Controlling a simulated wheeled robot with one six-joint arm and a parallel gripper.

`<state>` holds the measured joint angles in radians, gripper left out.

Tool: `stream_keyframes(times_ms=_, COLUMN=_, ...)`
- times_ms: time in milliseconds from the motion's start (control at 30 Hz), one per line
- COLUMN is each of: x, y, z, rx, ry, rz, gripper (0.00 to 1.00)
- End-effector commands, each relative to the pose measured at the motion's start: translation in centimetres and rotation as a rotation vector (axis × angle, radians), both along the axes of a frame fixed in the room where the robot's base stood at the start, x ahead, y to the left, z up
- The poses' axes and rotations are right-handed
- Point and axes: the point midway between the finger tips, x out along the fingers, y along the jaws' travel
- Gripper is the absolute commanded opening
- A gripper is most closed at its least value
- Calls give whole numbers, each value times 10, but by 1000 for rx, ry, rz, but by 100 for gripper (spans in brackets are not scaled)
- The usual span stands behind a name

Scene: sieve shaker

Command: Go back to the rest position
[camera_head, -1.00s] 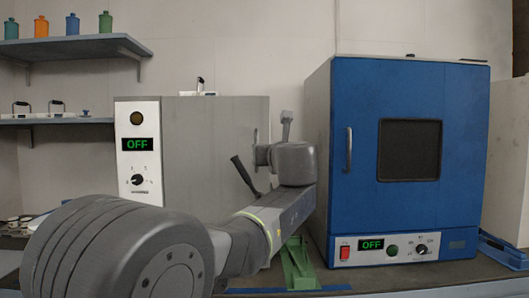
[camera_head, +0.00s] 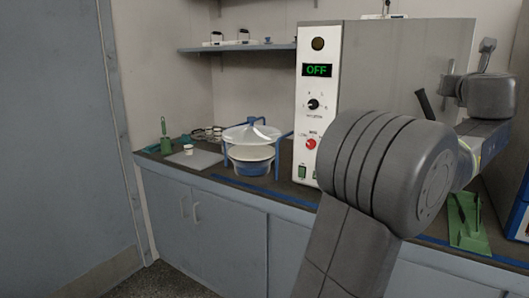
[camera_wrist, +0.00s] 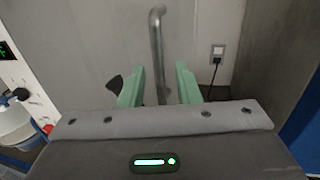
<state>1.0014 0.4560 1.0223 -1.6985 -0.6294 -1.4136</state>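My gripper (camera_wrist: 160,88) shows in the wrist view with its two green fingers apart and nothing held between them. A metal bar handle (camera_wrist: 156,45) on a grey surface stands upright ahead of the fingers, in line with the gap. I cannot tell how far off it is. In the head view my arm reaches to the right in front of the grey machine (camera_head: 408,70), whose display (camera_head: 317,70) reads OFF. The fingers cannot be made out in the head view.
A bowl under a clear lid (camera_head: 252,134) stands in a blue frame on the counter, left of the grey machine. A green stand (camera_head: 467,225) is on the counter below my arm. A shelf (camera_head: 240,47) hangs behind. The floor (camera_head: 165,282) shows at lower left.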

Motion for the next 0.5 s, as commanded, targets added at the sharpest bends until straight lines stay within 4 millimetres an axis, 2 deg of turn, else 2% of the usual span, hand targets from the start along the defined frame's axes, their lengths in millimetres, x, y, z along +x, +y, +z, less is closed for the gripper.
stream_keyframes(times_ms=33, x=10, y=-3, z=0, rx=1, ry=0, rz=2, gripper=30)
stream_keyframes(times_ms=233, x=36, y=-14, z=0, rx=1, ry=1, rz=2, gripper=30)
stream_keyframes(times_ms=500, x=49, y=-19, z=0, rx=0, ry=0, rz=-3, gripper=30)
